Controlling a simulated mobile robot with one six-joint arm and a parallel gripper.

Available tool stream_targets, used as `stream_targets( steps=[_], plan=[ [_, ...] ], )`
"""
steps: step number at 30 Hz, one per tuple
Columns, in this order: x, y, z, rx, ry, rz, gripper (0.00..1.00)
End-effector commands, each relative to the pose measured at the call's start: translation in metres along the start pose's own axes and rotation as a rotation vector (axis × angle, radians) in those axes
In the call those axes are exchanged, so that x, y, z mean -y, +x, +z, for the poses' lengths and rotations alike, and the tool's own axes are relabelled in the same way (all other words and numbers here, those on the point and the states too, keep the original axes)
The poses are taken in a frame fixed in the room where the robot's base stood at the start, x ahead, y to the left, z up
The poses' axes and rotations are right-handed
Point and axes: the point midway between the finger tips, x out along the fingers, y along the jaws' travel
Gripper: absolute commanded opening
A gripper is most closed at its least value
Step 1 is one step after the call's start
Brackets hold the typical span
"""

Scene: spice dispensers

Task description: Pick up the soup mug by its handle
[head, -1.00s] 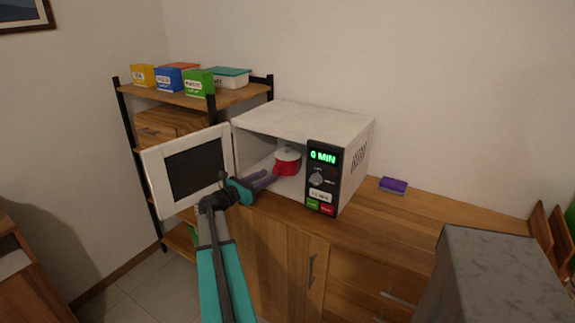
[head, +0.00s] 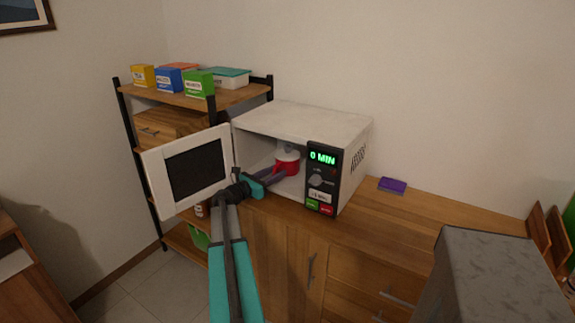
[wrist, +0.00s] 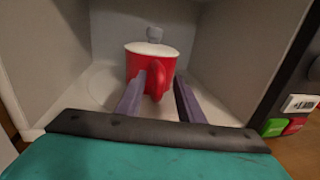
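The soup mug (head: 287,164) is red with a white lid and a grey knob, and stands upright inside the open microwave (head: 310,120). In the wrist view the mug (wrist: 139,64) has its red handle (wrist: 157,80) turned toward me. My gripper (head: 282,172) reaches into the microwave from the front left. In the wrist view its two purple fingers (wrist: 160,84) are apart. The handle shows between the fingertips, nearer the left one. Whether a finger touches the handle or mug cannot be told.
The microwave door (head: 190,172) stands wide open at left, close to my arm. The control panel (head: 321,178) borders the opening at right. A purple sponge (head: 392,185) lies on the wooden counter (head: 400,215). A shelf (head: 190,95) with several boxes stands behind the door.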

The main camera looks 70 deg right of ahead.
Motion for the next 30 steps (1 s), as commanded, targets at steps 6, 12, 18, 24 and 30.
stream_targets(
  steps=[6,12,18,24,30],
  plan=[
    [0.0000,0.0001,-0.0003,0.000,0.000,0.000,0.34],
    [-0.0001,-0.0001,-0.0003,0.000,0.000,0.000,0.34],
    [-0.0001,-0.0002,-0.0003,0.000,0.000,0.000,0.19],
    [0.0000,-0.0001,-0.0003,0.000,0.000,0.000,0.00],
    [0.0000,0.0000,0.0015,0.003,0.000,0.000,0.00]
  ],
)
